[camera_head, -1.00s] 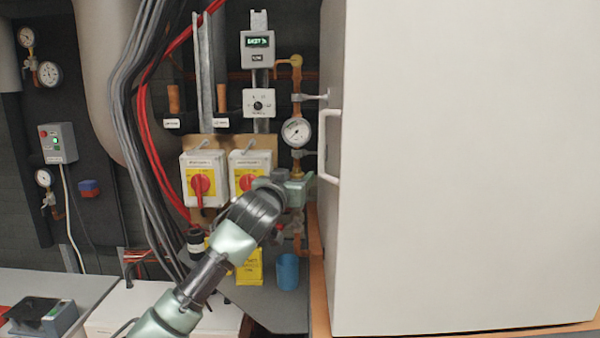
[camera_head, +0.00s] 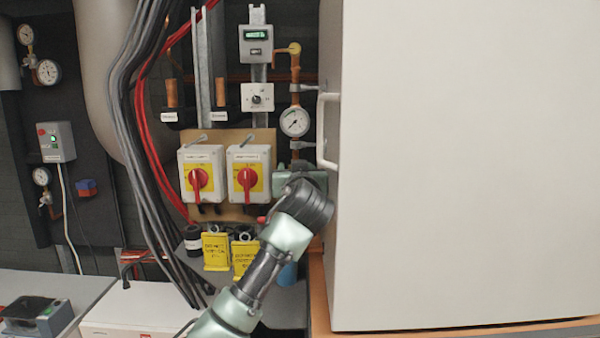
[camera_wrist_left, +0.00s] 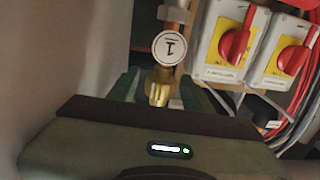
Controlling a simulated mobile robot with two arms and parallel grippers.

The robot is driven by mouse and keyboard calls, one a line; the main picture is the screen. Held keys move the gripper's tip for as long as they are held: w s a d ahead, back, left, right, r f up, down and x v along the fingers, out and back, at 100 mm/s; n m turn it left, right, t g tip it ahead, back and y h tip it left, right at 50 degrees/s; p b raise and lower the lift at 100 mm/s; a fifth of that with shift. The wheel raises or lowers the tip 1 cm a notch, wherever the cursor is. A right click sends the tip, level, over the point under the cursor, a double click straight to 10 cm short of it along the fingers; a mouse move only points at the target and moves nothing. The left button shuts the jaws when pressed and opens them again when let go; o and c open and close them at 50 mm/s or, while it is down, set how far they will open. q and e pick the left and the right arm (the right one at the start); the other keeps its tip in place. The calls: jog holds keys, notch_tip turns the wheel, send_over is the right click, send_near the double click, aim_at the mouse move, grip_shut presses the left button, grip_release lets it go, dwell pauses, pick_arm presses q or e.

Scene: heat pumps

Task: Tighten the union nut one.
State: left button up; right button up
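The union nut one (camera_wrist_left: 158,90) is a brass hex nut on a pipe, below a round white tag marked 1 (camera_wrist_left: 168,46) in the left wrist view. The tag appears upside down. My left gripper (camera_wrist_left: 163,84) has its green fingers on both sides of the nut, with a gap visible beside it, so it looks open around the nut. In the head view my left gripper (camera_head: 300,172) is at the pipe below the gauge, beside the white cabinet. My wrist hides the nut there. My right gripper is not in view.
The large white cabinet (camera_head: 460,160) with its handle (camera_head: 327,130) stands close on the right. Two red-handled switches (camera_head: 200,175) are on the left, with yellow tags (camera_head: 216,250) below. A pressure gauge (camera_head: 294,122) sits above my gripper. Cables (camera_head: 135,130) hang further left.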

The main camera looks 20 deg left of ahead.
pick_arm(q)
grip_shut()
jog(key=shift+a+m+t+h+p, duration=0.15)
jog(key=shift+m+t+h+p, duration=0.2)
jog(key=shift+m+h, duration=0.4)
jog(key=shift+m+t+h+p, duration=0.25)
jog(key=shift+m+h+p, duration=1.05)
jog(key=shift+h, duration=1.35)
jog(key=shift+f, duration=0.1)
